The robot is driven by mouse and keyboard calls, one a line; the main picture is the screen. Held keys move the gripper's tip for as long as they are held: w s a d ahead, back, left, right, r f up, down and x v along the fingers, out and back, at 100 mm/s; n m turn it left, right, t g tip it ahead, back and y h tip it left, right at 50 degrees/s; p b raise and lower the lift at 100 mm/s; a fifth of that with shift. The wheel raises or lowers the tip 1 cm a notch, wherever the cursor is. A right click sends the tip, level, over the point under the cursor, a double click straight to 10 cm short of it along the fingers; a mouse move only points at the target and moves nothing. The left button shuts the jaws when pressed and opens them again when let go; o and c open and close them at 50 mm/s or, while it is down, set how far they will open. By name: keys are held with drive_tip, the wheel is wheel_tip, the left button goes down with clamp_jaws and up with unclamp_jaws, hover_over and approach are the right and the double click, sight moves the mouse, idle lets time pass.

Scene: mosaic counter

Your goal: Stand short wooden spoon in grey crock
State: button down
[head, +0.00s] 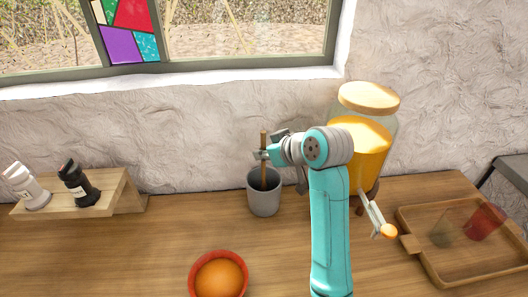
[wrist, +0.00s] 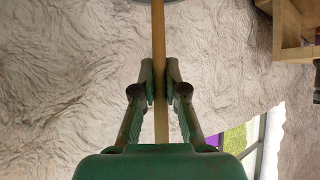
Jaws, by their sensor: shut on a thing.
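My gripper (head: 262,155) is shut on the short wooden spoon (head: 263,138), which it holds upright by its shaft. In the wrist view the spoon (wrist: 159,40) runs between the two fingers (wrist: 160,82). The grey crock (head: 264,200) stands on the counter right below my gripper. The spoon's lower part reaches down into the crock's mouth; its lower end is hidden inside. I cannot tell whether it touches the bottom. A grey edge of the crock shows at the top of the wrist view.
A large jar of orange drink (head: 362,145) with a tap stands right behind my arm. A wooden tray (head: 455,268) with two cups is at the right. A red bowl (head: 193,283) with an orange thing is in front. A wooden rack (head: 122,185) with two shakers is at the left.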

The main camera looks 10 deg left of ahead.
drive_tip(key=c, duration=1.1)
unclamp_jaws()
drive_tip(key=shift+c, duration=0.2)
drive_tip(key=v, duration=1.2)
